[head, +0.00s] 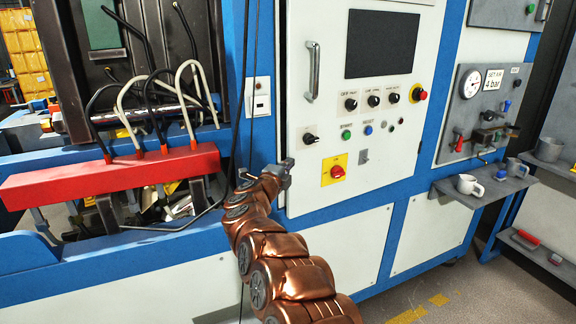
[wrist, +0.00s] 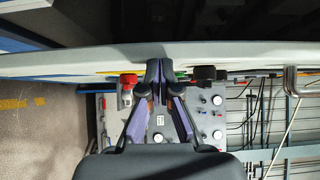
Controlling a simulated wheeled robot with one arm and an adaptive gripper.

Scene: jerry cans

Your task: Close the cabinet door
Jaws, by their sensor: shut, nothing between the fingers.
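The cabinet door (head: 335,120) is a white panel with a dark screen, knobs and buttons. A dark strip runs along its left edge, so it looks slightly ajar, though how far I cannot tell. Its metal handle (head: 313,72) is on the upper left. My gripper (head: 287,167) is at the door's lower left edge, with its fingers together and empty. In the wrist view, my gripper (wrist: 160,72) points at the pale door (wrist: 230,54), which is seen nearly edge-on. The tips appear at or very near its surface; contact is unclear. The handle also shows at right (wrist: 290,82).
A red bar (head: 110,175) with hoses is at left. Cables (head: 247,80) hang just left of the door. Floor is clear at lower right.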

